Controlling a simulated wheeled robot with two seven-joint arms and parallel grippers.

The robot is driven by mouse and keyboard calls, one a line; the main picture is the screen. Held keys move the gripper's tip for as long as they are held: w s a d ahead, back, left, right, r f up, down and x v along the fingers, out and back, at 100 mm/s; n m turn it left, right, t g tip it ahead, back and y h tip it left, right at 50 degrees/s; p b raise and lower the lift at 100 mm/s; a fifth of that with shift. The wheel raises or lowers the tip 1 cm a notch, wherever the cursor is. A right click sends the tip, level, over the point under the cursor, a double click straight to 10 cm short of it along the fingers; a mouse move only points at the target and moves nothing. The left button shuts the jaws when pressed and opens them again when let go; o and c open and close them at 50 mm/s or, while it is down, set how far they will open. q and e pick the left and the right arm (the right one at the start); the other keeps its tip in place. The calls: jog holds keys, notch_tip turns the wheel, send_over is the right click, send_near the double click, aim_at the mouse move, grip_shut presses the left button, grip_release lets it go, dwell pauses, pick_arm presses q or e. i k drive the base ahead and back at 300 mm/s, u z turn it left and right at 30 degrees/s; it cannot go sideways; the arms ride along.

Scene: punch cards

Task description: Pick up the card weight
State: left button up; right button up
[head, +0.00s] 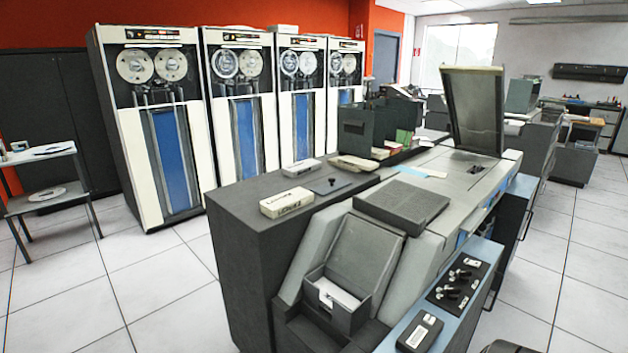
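A thin dark plate with a small knob on top (332,186) lies flat on the dark top of the card machine, between two pale boxes. It looks like the card weight, though I cannot read any label on it. Nothing covers it. Neither of my grippers shows in the head view. A dark and pale rounded part at the bottom right edge is cut off, and I cannot tell what it is.
The card machine (235,210) fills the middle. A pale lettered box (287,203) and a smaller pale box (301,168) flank the plate. An open card tray (338,298), a raised lid (473,108) and a black device (419,333) are nearby.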

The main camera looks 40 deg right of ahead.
aim_at(334, 186)
jog(key=i, duration=3)
jog(key=z, duration=4.25)
